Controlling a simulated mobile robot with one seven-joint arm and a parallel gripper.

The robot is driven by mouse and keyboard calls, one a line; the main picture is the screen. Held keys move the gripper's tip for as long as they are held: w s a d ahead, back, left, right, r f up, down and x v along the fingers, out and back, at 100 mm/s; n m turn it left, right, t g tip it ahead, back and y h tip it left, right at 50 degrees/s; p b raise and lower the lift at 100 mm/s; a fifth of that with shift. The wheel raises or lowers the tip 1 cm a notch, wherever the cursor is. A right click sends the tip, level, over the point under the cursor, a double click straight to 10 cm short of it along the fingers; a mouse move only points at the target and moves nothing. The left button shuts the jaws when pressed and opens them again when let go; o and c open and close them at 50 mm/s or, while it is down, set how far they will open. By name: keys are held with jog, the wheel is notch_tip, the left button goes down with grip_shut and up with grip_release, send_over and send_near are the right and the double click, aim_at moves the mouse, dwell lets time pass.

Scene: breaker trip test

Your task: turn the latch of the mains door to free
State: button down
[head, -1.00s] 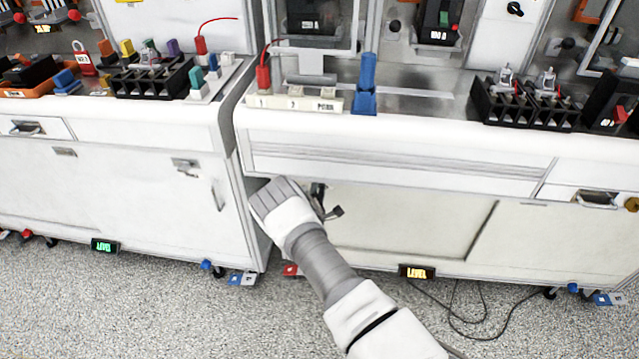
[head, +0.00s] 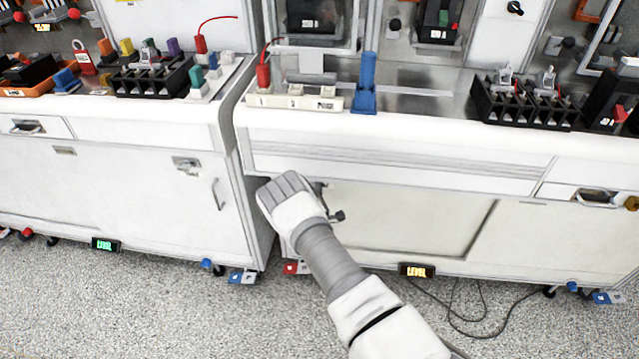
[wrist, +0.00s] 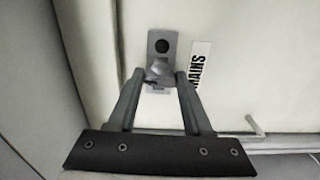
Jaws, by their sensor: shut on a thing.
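The latch (wrist: 158,70) of the mains door is a small grey knob below a dark round hole in a grey metal plate (wrist: 162,42). The plate is on the cream mains door (wrist: 100,35), beside a MAINS label (wrist: 199,64). My gripper (wrist: 160,76) is shut on the latch, with one finger on each side of it. In the head view my wrist hides the latch and fingers at the left end of the mains door (head: 415,220). I cannot tell which setting the latch points to.
An L-shaped handle (wrist: 256,127) stands out at lower right in the wrist view. A white cabinet (head: 110,190) stands close on the left of my wrist. A LEVEL display (head: 416,271) and loose black cables (head: 465,315) are low, near the floor.

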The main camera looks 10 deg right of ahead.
jog(key=shift+c, duration=1.6)
grip_release()
jog(key=p+v, duration=0.3)
jog(key=v, duration=1.4)
jog(key=shift+s, duration=0.2)
jog(key=shift+a, duration=0.1)
